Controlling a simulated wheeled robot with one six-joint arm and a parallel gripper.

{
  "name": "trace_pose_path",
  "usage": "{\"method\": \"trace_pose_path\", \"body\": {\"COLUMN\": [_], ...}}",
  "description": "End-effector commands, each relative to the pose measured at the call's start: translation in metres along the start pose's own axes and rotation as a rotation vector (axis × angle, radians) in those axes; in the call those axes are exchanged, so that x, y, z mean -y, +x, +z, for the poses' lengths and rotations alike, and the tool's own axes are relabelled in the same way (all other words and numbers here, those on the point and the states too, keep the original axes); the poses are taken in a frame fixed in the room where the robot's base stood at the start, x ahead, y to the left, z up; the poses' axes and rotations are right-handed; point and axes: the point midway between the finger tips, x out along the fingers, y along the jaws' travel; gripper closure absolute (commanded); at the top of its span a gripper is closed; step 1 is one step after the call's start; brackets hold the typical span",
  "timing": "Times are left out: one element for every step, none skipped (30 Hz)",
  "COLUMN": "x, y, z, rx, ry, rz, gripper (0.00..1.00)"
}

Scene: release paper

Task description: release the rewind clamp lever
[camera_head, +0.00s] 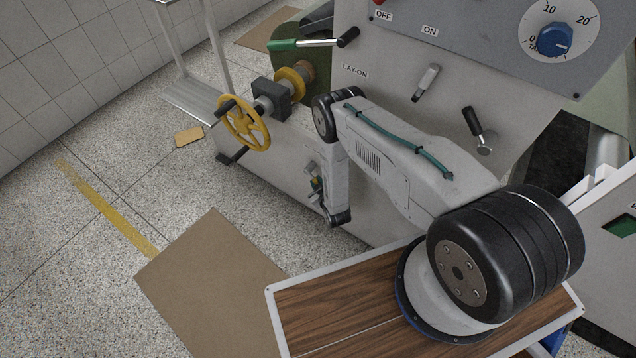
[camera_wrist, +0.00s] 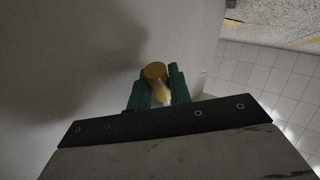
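My gripper (camera_wrist: 160,88) has green fingers. In the wrist view they stand close together on both sides of a yellow cylindrical handle (camera_wrist: 155,71), with no clear gap, so it looks shut on it. In the head view my gripper is small, low on the machine's pale front, left of my lower arm, with a bit of yellow (camera_head: 316,185) at it. My arm partly hides this spot. No label for the rewind clamp lever can be read, but the yellow handle is the lever-like part at my gripper.
A yellow handwheel (camera_head: 243,122) sticks out left of my arm. A lay-on lever (camera_head: 426,82) and a black-handled lever (camera_head: 475,124) are on the panel. A brown sheet (camera_head: 215,285) lies on open floor.

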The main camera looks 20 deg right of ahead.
Motion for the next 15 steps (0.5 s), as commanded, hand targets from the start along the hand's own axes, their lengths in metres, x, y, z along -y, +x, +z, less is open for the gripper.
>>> {"method": "trace_pose_path", "body": {"x": [0.000, 0.000, 0.000, 0.001, 0.001, 0.002, 0.003, 0.004, 0.005, 0.006, 0.007, 0.009, 0.010, 0.010, 0.011], "y": [0.000, 0.000, 0.000, 0.000, 0.001, 0.001, 0.003, 0.004, 0.006, 0.008, 0.009, 0.011, 0.013, 0.015, 0.017], "z": [0.000, 0.000, 0.000, 0.001, 0.001, 0.002, 0.003, 0.003, 0.004, 0.004, 0.005, 0.005, 0.004, 0.004, 0.004], "rx": [0.000, 0.000, -0.001, -0.004, -0.011, -0.024, -0.041, -0.061, -0.093, -0.118, -0.143, -0.178, -0.202, -0.225, -0.253], "ry": [0.000, 0.000, 0.000, 0.002, 0.007, 0.016, 0.027, 0.038, 0.059, 0.074, 0.092, 0.113, 0.128, 0.143, 0.160], "rz": [-0.001, -0.001, -0.001, 0.000, 0.001, 0.004, 0.008, 0.011, 0.017, 0.023, 0.028, 0.035, 0.040, 0.045, 0.050], "gripper": [1.00, 1.00, 1.00, 1.00, 1.00, 1.00, 1.00, 1.00, 1.00, 1.00, 1.00, 1.00, 1.00, 1.00, 1.00]}}
